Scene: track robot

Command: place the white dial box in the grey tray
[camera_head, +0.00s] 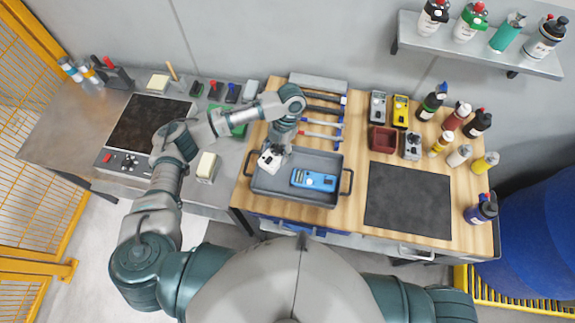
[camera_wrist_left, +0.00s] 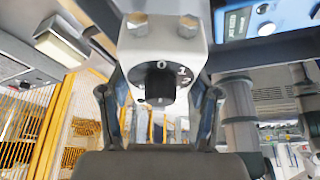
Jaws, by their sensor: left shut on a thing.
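The white dial box (camera_head: 270,158) is in the head view at the left end of the grey tray (camera_head: 265,187). My left gripper (camera_head: 277,149) is shut on it from above. In the left wrist view the white dial box (camera_wrist_left: 165,50) shows its black knob and dial marks between the two fingers of my left gripper (camera_wrist_left: 160,105). I cannot tell whether the box touches the tray floor. A blue meter (camera_head: 314,180) lies in the tray to the right of the box. My right gripper is not in view.
A dark mat (camera_head: 408,200) lies right of the tray. A red bin (camera_head: 382,140), a grey device (camera_head: 412,146) and several bottles stand behind and beside it. Tools lie behind the tray. A cream block (camera_head: 207,167) sits to the left on the metal bench.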

